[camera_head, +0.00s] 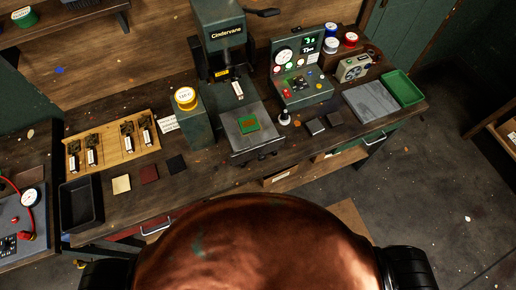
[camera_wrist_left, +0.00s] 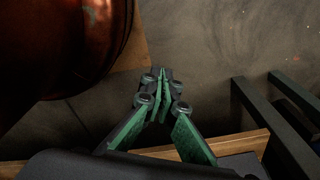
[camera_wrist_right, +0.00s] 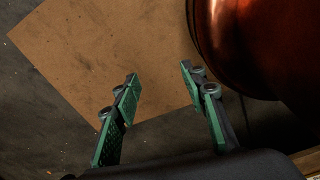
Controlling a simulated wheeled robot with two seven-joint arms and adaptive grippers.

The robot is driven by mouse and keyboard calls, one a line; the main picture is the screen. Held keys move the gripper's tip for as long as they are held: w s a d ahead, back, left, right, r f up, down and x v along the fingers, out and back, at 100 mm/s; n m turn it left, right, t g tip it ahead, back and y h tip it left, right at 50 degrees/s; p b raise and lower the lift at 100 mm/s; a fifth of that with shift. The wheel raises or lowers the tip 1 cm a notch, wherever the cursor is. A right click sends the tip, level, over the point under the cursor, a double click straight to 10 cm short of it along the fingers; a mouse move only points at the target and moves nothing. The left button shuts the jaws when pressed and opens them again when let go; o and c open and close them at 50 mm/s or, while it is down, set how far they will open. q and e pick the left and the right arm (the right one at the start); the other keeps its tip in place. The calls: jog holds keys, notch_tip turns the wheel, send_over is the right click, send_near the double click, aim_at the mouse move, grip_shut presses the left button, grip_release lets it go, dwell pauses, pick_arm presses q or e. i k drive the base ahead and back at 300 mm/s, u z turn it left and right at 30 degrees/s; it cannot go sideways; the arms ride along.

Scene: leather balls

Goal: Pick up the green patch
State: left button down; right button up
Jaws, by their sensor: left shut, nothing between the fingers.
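A small green patch (camera_head: 249,123) with a reddish-brown area lies flat on the grey plate (camera_head: 238,138) of the press in the head view. Neither gripper shows in the head view. My left gripper (camera_wrist_left: 165,74) is shut and empty over the floor in the left wrist view. My right gripper (camera_wrist_right: 158,73) is open and empty over a brown mat on the floor in the right wrist view. The patch is not visible in either wrist view.
The press (camera_head: 222,45) stands behind the plate. Dark, red and cream squares (camera_head: 149,174) lie to its left, with a black tray (camera_head: 76,223) beyond. A small knobbed object (camera_head: 284,117), a control box (camera_head: 301,88) and a green tray (camera_head: 404,88) are to the right.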

aim_at(247, 124)
jog(key=u, duration=0.15)
jog(key=k, duration=1.5)
jog(key=z, duration=0.5)
